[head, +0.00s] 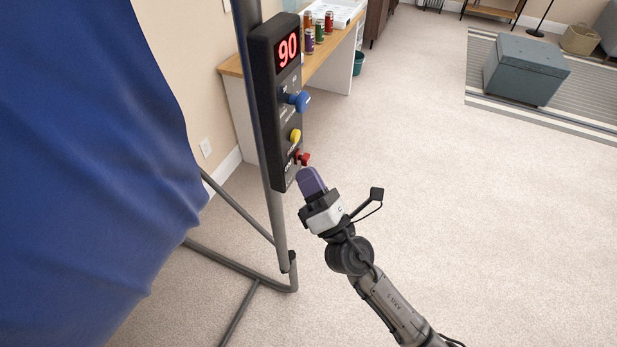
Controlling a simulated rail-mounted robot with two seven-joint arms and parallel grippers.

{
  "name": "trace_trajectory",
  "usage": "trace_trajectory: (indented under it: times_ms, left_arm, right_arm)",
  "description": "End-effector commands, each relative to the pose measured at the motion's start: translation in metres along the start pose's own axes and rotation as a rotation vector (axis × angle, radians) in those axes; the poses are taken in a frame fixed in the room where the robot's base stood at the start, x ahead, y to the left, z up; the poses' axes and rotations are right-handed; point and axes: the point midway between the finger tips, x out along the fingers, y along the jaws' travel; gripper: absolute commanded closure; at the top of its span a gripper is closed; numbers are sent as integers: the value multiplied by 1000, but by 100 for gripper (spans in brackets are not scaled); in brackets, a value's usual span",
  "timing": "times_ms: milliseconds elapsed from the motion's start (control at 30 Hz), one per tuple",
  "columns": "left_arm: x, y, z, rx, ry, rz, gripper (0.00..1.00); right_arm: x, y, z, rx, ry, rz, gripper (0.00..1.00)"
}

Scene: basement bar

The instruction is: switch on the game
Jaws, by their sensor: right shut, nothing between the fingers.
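The game's black control box (275,110) is fixed on a grey metal post. Its display (288,49) shows a red 90. Below the display are a blue knob (299,101), a yellow knob (295,135) and a red knob (303,158) near the bottom. My right gripper (307,174) is shut and empty, with its purple fingertips just below the red knob. I cannot tell whether the fingertips touch the red knob or the box. My left gripper is not in view.
Blue fabric (95,170) on grey metal tubes (228,268) fills the left. A grey-blue ottoman (524,70) sits on a striped rug (480,65). The carpet at right is clear.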

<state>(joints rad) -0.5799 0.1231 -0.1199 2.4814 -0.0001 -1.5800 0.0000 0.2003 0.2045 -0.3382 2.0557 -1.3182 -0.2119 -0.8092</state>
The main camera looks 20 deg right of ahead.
Motion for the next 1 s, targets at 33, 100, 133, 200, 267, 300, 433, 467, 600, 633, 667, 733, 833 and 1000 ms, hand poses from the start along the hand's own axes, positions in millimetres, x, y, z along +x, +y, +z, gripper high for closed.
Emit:
trace_trajectory:
  times_ms: [33,100,133,200,267,300,433,467,600,633,667,733,833,1000]
  left_arm:
    - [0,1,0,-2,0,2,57]
    - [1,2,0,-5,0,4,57]
    - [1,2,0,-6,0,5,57]
    - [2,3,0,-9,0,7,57]
    - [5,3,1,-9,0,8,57]
    - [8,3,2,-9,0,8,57]
    - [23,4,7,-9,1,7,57]
    - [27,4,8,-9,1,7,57]
    - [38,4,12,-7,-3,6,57]
    - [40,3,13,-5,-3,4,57]
    - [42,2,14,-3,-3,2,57]
    - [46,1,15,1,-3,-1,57]
    - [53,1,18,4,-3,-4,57]
    - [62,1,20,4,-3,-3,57]
  right_arm:
    - [0,0,0,0,-2,2,100]
    - [0,0,0,0,-2,2,100]
    - [0,0,0,0,-2,2,100]
    - [-1,0,-1,0,-1,2,100]
    - [-3,-1,-4,1,-1,2,100]
    - [-6,-2,-7,1,0,2,100]
    - [-19,-7,-21,3,2,2,100]
    - [-23,-8,-25,4,3,2,100]
    - [-47,-8,-30,6,5,0,100]
    - [-53,-7,-30,5,4,0,100]
    - [-59,-8,-30,5,5,0,100]
    - [-73,-8,-30,5,5,1,100]
    - [-90,-8,-30,4,4,0,100]
    - [-112,-7,-29,4,4,2,100]
